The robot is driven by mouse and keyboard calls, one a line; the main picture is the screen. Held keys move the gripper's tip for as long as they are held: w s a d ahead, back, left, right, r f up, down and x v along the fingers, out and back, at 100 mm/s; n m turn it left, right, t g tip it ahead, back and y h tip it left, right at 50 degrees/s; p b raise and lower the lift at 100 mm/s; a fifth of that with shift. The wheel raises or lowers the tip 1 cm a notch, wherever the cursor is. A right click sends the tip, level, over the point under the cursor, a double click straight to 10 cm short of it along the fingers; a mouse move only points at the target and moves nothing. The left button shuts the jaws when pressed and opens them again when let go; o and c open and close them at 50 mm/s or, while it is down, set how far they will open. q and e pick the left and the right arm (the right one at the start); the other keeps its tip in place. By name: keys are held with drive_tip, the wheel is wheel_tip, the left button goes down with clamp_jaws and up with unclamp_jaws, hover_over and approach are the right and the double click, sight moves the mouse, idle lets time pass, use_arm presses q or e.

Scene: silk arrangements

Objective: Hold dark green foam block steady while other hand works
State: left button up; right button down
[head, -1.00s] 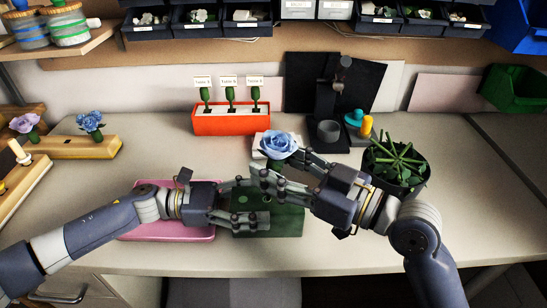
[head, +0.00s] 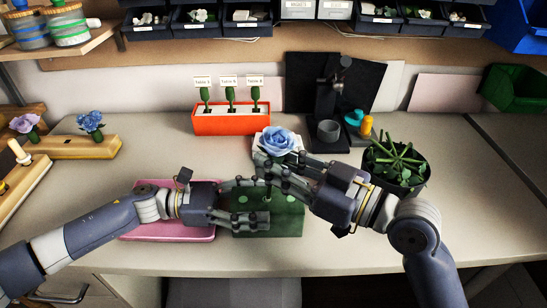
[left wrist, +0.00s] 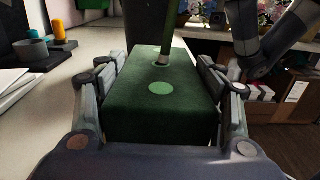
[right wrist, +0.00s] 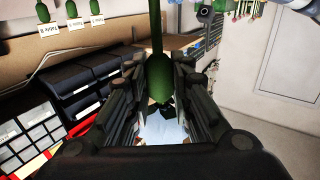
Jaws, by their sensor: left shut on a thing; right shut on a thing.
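The dark green foam block (head: 285,222) rests on the bench, with lighter green round spots on its top. My left gripper (head: 250,203) is shut on it, fingers along both long sides, as the left wrist view shows around the block (left wrist: 160,118). My right gripper (head: 270,172) is shut on the blue silk flower (head: 279,141) above the block, at the green bulb (right wrist: 159,78) under its bloom. The flower's green stem (left wrist: 166,42) points down, its lower end at a spot on the block's top. I cannot tell how deep it sits.
A pink tray (head: 168,238) lies left of the block, partly under my left arm. An orange box (head: 232,125) with labelled green stems stands behind.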

sight(282, 134)
drive_tip(key=shift+s+d+r, duration=0.1)
drive_tip(key=shift+d+r, duration=0.05)
drive_tip(key=shift+r, duration=0.85)
drive_tip(key=shift+s+d+r, duration=0.1)
drive_tip(key=shift+r, duration=0.75)
drive_tip(key=shift+s+d+r, duration=0.1)
drive_tip(key=shift+r, duration=0.7)
drive_tip(key=shift+r, duration=0.15)
drive_tip(key=shift+s+d+r, duration=0.1)
drive_tip(key=shift+r, duration=0.75)
use_arm(q)
drive_tip(key=o, duration=1.8)
